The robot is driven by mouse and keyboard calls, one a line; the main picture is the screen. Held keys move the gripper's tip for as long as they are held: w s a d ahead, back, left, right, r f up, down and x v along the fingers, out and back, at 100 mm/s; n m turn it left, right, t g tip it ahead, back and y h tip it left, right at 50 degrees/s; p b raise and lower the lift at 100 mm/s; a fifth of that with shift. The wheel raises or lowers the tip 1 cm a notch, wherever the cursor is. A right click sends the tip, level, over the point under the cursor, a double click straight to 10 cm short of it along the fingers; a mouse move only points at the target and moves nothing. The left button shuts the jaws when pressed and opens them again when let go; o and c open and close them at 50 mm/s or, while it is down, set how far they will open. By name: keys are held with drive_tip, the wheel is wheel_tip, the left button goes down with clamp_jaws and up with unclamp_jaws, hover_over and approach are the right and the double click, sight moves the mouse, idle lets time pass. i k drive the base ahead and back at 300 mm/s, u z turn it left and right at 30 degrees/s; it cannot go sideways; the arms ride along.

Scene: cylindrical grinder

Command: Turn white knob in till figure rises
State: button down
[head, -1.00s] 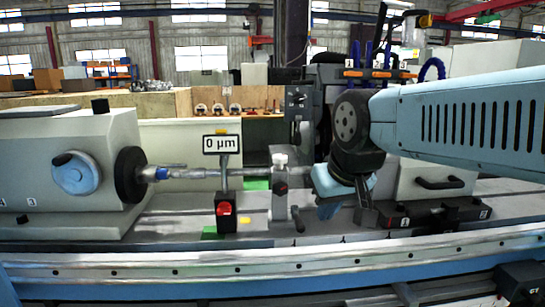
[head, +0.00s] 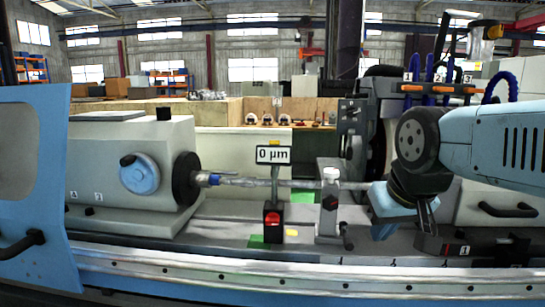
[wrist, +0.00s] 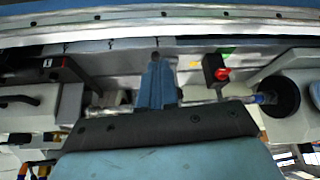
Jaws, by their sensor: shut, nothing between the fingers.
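The white knob (head: 331,173) sits on top of the grey steady rest (head: 328,218) that stands around the thin workpiece (head: 245,182). The display (head: 273,155) reads "0 µm" and stands on a post above a black box with a red button (head: 272,219). My gripper (head: 384,231) is shut and empty. It points down, to the right of the steady rest and apart from the knob. In the wrist view my gripper (wrist: 156,56) shows its fingers together. I cannot make out the white knob in that view.
A blue door (head: 32,185) is at the far left. A lever (head: 348,240) sticks out low on the steady rest. The machine's pale front rail (head: 200,272) runs along the front.

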sight(330, 173)
drive_tip(key=u, duration=0.05)
drive_tip(key=k, duration=0.5)
drive_tip(key=u, duration=0.95)
drive_tip(key=k, duration=0.8)
drive_tip(key=z, duration=0.8)
drive_tip(key=i, duration=1)
drive_tip(key=u, duration=0.05)
